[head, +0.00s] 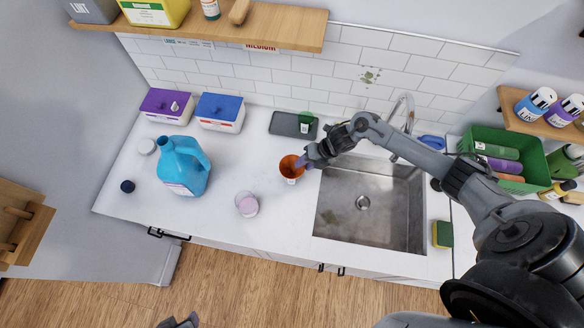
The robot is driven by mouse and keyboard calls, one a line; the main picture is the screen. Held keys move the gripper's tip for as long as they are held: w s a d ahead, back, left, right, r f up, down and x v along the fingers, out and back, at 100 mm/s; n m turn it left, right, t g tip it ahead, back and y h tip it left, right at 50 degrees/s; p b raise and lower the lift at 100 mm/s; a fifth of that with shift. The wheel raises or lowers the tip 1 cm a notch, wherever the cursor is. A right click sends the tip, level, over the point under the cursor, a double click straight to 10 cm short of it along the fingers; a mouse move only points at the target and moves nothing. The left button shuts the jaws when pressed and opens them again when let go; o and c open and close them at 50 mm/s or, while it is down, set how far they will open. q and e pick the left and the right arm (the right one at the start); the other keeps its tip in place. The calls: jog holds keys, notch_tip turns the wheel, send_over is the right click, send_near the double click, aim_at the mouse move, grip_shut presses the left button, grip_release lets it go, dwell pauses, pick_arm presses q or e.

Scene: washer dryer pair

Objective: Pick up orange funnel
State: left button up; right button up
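An orange round, open-topped thing (289,171), which looks like the orange funnel, stands on the white counter left of the sink. A pale patch shows on its front. My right gripper (304,161) reaches in from the right, its fingertips at the funnel's right rim. The fingers overlap the rim in the picture; I cannot tell whether they grip it or only stand beside it. A small grey part of my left gripper (179,321) shows at the bottom edge, away from the counter, with its finger opening unclear.
A steel sink (370,235) with a faucet (403,125) lies right of the funnel. A blue jug (180,168), a pale pink cup (246,204) and a grey tray (284,124) stand around it. The counter front centre is clear. A wooden shelf (270,25) overhangs the back.

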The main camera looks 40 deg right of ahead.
grip_shut()
jog(key=shift+r, duration=0.15)
